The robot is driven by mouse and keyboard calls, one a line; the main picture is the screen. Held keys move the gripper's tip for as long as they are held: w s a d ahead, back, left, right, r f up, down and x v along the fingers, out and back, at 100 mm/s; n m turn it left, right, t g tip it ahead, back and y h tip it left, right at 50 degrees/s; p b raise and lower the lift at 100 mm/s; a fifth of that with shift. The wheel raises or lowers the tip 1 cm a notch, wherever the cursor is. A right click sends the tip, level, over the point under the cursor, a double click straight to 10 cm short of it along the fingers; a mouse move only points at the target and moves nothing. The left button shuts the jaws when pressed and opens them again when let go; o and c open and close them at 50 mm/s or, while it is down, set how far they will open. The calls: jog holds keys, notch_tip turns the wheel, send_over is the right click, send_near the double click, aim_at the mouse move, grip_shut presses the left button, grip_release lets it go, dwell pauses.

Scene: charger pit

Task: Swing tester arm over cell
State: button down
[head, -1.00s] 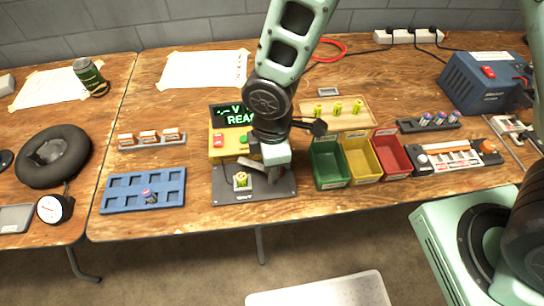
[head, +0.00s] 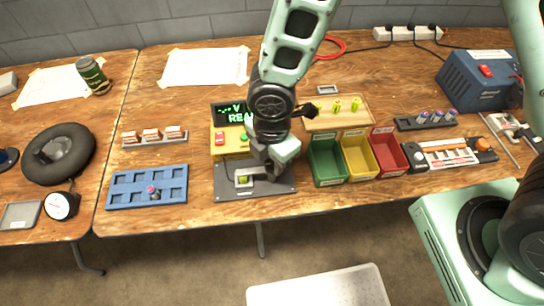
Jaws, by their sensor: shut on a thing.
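The tester is a yellow box (head: 230,146) with a green-lit screen (head: 229,113), partly hidden by my arm, and a dark base plate (head: 225,192) in front. A yellow-green cell (head: 243,180) sits in a nest on the plate's left half and is partly covered. A grey tester arm (head: 255,172) reaches from beside my gripper leftward to the cell; whether it touches the cell is unclear. My gripper (head: 268,168) is low over the plate, right of the cell, shut on the tester arm. The fingertips are largely hidden by the wrist.
Green (head: 326,163), yellow (head: 358,158) and red (head: 388,154) bins stand close on the right. A wooden tray (head: 330,121) with green cells lies behind them. A blue tray (head: 146,188) with one cell lies left. The front table edge is near the plate.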

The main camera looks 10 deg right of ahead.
aim_at(272, 163)
jog(key=shift+a, duration=0.1)
jog(key=c, duration=1.1)
grip_release()
jog(key=shift+o, duration=0.2)
jog(key=shift+r, duration=0.1)
notch_tip(272, 163, up, 17)
jog(key=p, duration=0.3)
jog(key=shift+r, duration=0.15)
